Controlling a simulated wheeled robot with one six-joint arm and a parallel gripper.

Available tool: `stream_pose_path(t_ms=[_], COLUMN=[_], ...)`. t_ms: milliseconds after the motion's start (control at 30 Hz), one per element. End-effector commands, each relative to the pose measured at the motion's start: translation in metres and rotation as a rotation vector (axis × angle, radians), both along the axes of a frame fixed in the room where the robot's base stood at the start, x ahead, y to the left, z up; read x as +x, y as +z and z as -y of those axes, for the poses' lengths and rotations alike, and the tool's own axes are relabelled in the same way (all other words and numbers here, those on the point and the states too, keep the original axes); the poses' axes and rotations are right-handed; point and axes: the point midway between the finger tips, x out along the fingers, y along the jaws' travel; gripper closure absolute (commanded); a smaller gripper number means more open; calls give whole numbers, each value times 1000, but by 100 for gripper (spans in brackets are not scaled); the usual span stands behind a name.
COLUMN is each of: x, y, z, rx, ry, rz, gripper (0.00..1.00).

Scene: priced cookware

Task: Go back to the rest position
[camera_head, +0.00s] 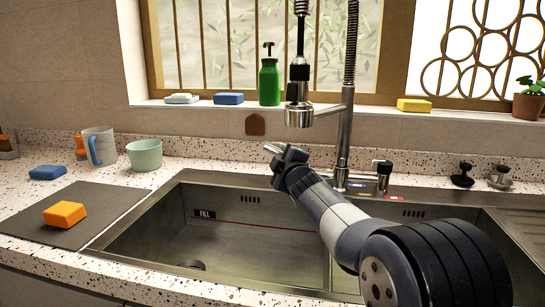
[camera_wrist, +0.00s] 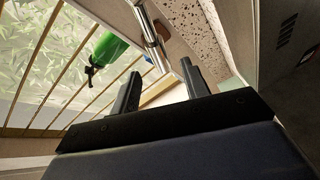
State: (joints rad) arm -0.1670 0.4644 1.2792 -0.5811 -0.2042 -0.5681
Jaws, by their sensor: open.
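My gripper (camera_head: 280,151) is at the end of my arm, which reaches up from the lower right over the sink (camera_head: 262,262). In the head view the gripper is in front of the back rim of the sink, left of the tap (camera_head: 343,150). In the wrist view both fingers of my gripper (camera_wrist: 160,92) stand apart with nothing between them. The green bottle (camera_wrist: 108,48) shows beyond the fingers there, at the upper left.
An orange sponge (camera_head: 65,214) lies on a dark mat (camera_head: 100,205) at the left. A blue sponge (camera_head: 47,172), a mug (camera_head: 101,146) and a pale green cup (camera_head: 144,154) stand behind it. The green bottle (camera_head: 269,82) and a yellow sponge (camera_head: 414,105) are on the windowsill.

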Motion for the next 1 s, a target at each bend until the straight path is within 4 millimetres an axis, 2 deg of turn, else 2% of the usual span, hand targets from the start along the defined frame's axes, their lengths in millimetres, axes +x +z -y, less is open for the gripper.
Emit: stream_pose_path(t_ms=[133,300,800,867,1000], x=[-24,8,77,85,80], y=[-1,0,3,2,6], z=[7,-2,-22,-24,-25], rx=[-1,0,-1,0,-1], ry=[-1,1,1,0,39], rz=[1,-2,0,0,-1], gripper=[56,56,56,56,56])
